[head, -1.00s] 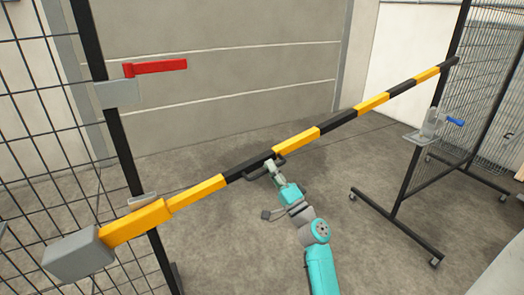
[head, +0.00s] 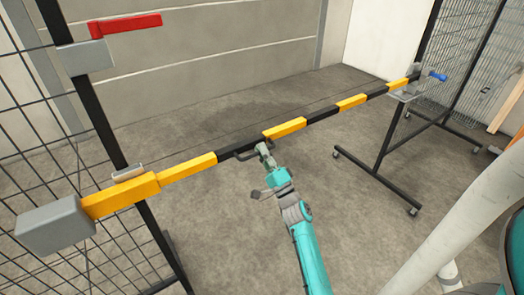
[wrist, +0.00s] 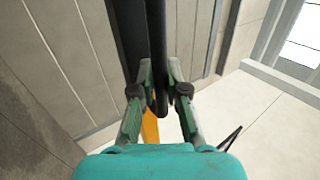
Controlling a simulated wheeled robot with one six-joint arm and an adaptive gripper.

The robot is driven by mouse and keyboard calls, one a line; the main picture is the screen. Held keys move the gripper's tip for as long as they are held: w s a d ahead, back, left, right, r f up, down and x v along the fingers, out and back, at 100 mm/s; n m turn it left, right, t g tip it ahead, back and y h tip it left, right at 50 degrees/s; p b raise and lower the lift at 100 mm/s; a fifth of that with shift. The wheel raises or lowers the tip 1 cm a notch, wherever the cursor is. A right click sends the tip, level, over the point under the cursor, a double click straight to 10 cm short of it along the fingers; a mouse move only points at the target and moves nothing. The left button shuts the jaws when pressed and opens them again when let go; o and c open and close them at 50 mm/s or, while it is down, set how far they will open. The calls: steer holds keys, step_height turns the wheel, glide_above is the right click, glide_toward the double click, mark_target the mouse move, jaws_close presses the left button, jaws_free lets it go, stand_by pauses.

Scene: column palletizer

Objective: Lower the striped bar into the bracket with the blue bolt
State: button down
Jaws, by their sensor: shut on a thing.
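The striped bar (head: 285,130), yellow and black with a grey block (head: 55,224) at its left end, slopes up to the right across the head view. Its right end overlaps the bracket with the blue bolt (head: 406,95) on the right post. I cannot tell whether it rests inside. The blue bolt (head: 438,77) sticks out to the right. My gripper (head: 263,150) is shut on the bar's black handle near the middle. In the wrist view, the fingers (wrist: 160,92) close around the dark handle (wrist: 157,55).
Mesh fence panels (head: 40,130) stand on both sides. The right post's wheeled foot (head: 385,185) reaches forward over the floor. The concrete floor (head: 230,245) between is clear.

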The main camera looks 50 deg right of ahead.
steer(key=shift+f, duration=0.5)
steer(key=c, duration=1.2)
jaws_free()
steer(key=shift+w+a, duration=0.1)
steer(key=shift+r, duration=0.1)
steer(key=v, duration=1.2)
steer(key=shift+r, duration=0.1)
